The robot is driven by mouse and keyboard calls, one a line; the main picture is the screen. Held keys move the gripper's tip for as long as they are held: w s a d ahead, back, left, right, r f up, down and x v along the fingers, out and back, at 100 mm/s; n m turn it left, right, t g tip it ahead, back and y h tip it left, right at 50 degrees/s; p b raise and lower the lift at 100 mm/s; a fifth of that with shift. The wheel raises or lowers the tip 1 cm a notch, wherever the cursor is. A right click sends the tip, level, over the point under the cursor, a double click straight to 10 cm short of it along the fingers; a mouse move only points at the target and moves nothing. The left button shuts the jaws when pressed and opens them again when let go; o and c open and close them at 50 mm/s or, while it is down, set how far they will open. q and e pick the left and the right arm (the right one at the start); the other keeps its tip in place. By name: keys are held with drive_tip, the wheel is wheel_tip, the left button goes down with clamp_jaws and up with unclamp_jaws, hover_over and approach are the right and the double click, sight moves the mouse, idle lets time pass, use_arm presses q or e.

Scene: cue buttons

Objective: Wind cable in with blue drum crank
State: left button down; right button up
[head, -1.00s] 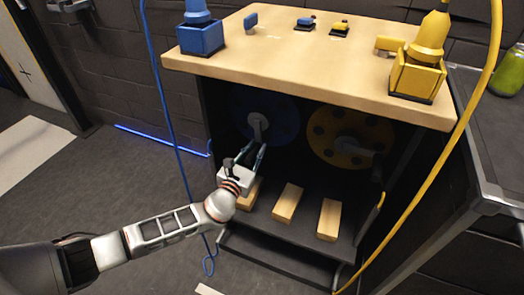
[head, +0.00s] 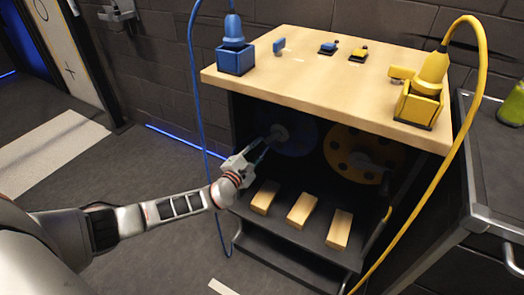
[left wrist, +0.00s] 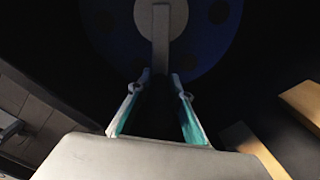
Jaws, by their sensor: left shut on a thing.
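The blue drum (head: 303,139) sits in the dark cabinet under the wooden top, in shadow. Its pale crank (head: 279,132) points to the lower left in the head view; the crank arm also shows in the left wrist view (left wrist: 161,35), above my fingertips. My left gripper (head: 264,152) is at the crank's outer end, its fingers (left wrist: 160,80) shut on the crank handle, which is mostly hidden in shadow. The blue cable (head: 194,95) rises in a loop from the blue plug (head: 233,32) and hangs down left of the cabinet. My right gripper is not in view.
A yellow drum (head: 352,150) stands right of the blue one, with the yellow cable (head: 440,185) hanging at the right. Several wooden blocks (head: 302,210) lie on the shelf below the drums. A grey counter (head: 495,180) stands at the right. Floor at left is clear.

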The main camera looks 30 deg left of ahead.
use_arm(q)
drive_tip(key=a+r+m+p, duration=0.1)
drive_tip(key=r+m, duration=0.1)
drive_tip(key=a+r+m+p, duration=0.1)
drive_tip(key=r+m+p, duration=0.1)
drive_tip(key=m, duration=0.1)
drive_tip(key=shift+a, duration=0.2)
drive_tip(key=shift+a+r+p, duration=0.1)
drive_tip(key=shift+a+p, duration=0.05)
drive_tip(key=shift+p, duration=0.15)
idle(0.3)
drive_tip(key=c, duration=1.9)
unclamp_jaws()
drive_tip(key=s, duration=1.2)
drive_tip(key=shift+a, duration=0.2)
